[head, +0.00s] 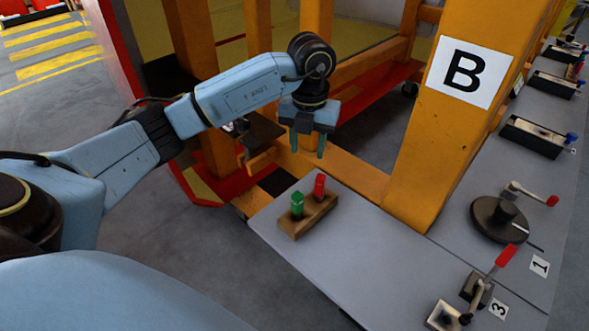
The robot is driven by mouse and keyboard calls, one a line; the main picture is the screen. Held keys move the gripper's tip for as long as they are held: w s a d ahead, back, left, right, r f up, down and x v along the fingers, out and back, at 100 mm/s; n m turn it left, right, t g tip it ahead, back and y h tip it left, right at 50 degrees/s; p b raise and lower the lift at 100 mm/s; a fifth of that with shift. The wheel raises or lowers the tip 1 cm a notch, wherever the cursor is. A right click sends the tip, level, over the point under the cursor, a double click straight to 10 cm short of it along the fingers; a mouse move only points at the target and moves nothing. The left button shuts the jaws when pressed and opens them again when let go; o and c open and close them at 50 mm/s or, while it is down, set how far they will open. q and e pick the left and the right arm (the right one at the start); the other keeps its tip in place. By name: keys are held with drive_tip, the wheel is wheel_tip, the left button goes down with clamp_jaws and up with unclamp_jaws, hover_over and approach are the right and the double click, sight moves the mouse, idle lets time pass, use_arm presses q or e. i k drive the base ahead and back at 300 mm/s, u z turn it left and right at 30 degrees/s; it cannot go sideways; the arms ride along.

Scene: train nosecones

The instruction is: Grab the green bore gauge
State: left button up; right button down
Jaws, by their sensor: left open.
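The green bore gauge (297,205) stands upright in the left part of a small wooden block (309,218) on the grey table. A red gauge (319,187) stands beside it in the same block, to the right and a little farther back. My left gripper (307,146) hangs above and behind the block with its fingers pointing down. It is open, its two greenish fingers are apart, and nothing is between them. It does not touch either gauge. My right gripper is not in view.
The grey table (360,262) is clear around the block. An orange post with a "B" sign (468,73) rises behind it. A toggle clamp with a red handle (481,287) and a dark round fixture (499,218) stand to the right. Orange beams lie behind my gripper.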

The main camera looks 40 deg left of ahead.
sight(297, 211)
drive_tip(key=u, duration=1.1)
